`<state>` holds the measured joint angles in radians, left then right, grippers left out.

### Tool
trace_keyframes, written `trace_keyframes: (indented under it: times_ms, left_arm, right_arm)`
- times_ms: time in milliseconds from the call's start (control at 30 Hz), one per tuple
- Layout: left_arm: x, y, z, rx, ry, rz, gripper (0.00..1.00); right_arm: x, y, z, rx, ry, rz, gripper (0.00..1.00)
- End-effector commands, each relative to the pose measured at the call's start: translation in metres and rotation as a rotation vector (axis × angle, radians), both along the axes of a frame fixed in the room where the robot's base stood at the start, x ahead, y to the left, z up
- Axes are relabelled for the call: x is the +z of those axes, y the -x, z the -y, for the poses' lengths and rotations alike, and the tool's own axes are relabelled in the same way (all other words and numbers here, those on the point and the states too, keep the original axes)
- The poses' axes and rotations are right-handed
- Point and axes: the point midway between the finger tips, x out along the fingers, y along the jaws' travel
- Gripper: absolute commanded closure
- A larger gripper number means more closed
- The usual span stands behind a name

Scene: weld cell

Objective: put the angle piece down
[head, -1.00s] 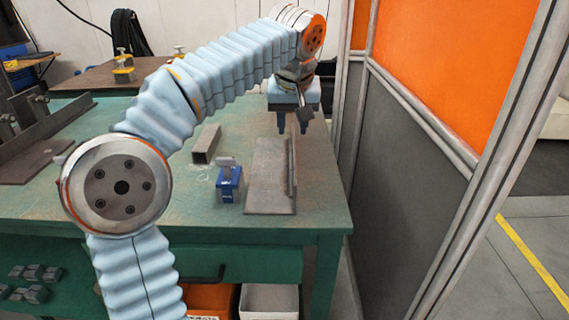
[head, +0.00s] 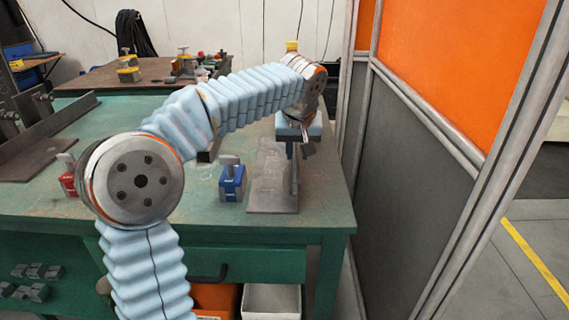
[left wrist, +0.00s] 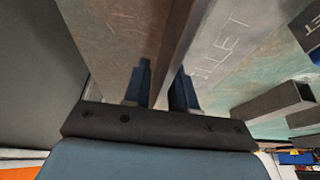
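The angle piece (head: 271,195) is a grey-brown steel L with one flange flat on the right part of the green table and one flange upright. My left gripper (head: 296,155) points down over the far part of the upright flange. In the left wrist view the two dark blue fingers (left wrist: 163,88) stand one on each side of that flange, close against it, so the gripper looks shut on it. Chalk letters show on the angle piece (left wrist: 215,50) there. The fingertips are partly hidden in the head view. My right gripper is not in view.
A blue clamp block (head: 232,182) stands just left of the angle piece, and a red one (head: 68,180) is farther left. A square tube (left wrist: 272,103) lies nearby. An orange and grey partition (head: 410,150) stands close on the right. The table's front right is clear.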

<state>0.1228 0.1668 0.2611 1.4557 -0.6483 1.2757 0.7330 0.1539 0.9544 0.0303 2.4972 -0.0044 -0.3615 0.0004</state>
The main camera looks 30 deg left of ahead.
Motion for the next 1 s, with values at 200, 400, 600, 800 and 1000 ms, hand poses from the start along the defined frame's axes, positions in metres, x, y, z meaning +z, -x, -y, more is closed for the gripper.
trace_keyframes:
  times_ms: [200, 400, 600, 800, 1000]
  left_arm:
    - [0.0003, 0.0001, 0.0001, 0.0, 0.0, 0.0, 1.0]
    - [0.0004, 0.0001, 0.0001, 0.0, 0.0, 0.0, 1.0]
    - [0.0005, 0.0002, 0.0001, 0.0, 0.0, 0.0, 1.0]
    - [0.0006, 0.0001, 0.0001, 0.0, 0.0, 0.0, 1.0]
    - [0.0006, 0.0001, 0.0001, 0.0, 0.0, 0.0, 1.0]
  right_arm:
    - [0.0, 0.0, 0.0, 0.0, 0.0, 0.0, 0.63]
    - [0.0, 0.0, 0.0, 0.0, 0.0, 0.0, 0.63]
    - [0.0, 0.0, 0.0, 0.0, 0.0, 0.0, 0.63]
    - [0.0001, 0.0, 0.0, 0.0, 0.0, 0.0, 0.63]
    - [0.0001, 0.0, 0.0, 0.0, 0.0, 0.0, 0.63]
